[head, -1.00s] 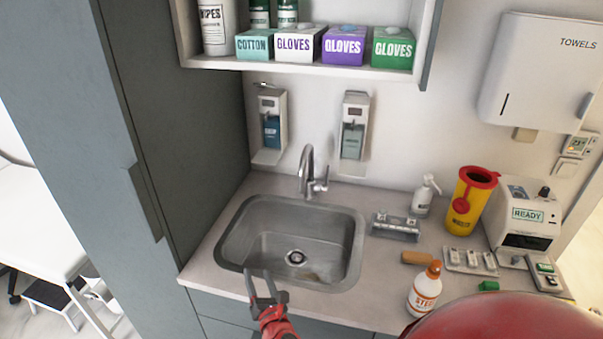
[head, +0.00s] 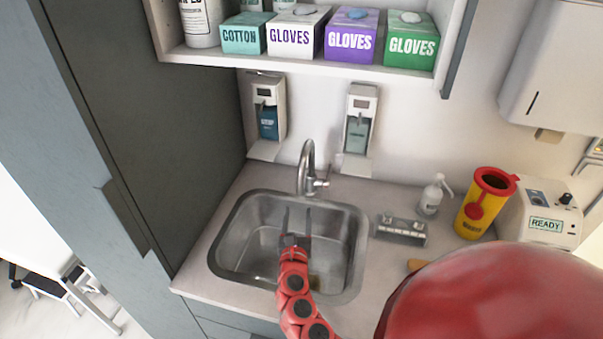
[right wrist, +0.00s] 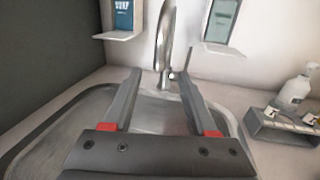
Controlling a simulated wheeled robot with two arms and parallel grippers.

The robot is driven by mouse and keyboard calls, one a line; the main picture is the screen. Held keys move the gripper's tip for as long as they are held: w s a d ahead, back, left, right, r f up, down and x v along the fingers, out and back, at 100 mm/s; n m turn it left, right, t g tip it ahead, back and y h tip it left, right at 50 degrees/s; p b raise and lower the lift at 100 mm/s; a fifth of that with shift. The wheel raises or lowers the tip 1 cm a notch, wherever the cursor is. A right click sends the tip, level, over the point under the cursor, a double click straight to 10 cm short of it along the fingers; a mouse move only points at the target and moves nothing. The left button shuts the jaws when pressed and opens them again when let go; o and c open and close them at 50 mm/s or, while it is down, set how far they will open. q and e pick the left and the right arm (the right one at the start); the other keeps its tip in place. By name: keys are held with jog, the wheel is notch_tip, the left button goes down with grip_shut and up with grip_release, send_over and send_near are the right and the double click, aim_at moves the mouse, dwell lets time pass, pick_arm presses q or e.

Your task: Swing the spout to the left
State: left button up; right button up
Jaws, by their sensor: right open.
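The chrome faucet with its curved spout (head: 308,158) stands behind the steel sink (head: 225,245). Its spout points forward over the basin, and a small lever (head: 321,183) sits at its right side. My right gripper (head: 296,212) is open and empty over the basin, in front of the faucet and below the spout's top. In the right wrist view the spout (right wrist: 165,40) stands beyond and between the two open fingers (right wrist: 158,80); I see no contact. My left gripper is not in view.
Two wall dispensers (head: 268,110) (head: 358,125) flank the faucet. A tall grey cabinet (head: 150,100) closes the left side. A shelf with glove boxes (head: 350,38) hangs above.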

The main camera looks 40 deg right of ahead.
aim_at(300, 188)
jog(key=p+x, duration=0.1)
jog(key=x, duration=0.6)
jog(key=shift+d+r+p, duration=0.15)
jog(key=shift+p, duration=0.2)
jog(key=x, duration=0.7)
jog(key=shift+w+d, duration=0.4)
jog(key=shift+w, duration=0.15)
grip_shut()
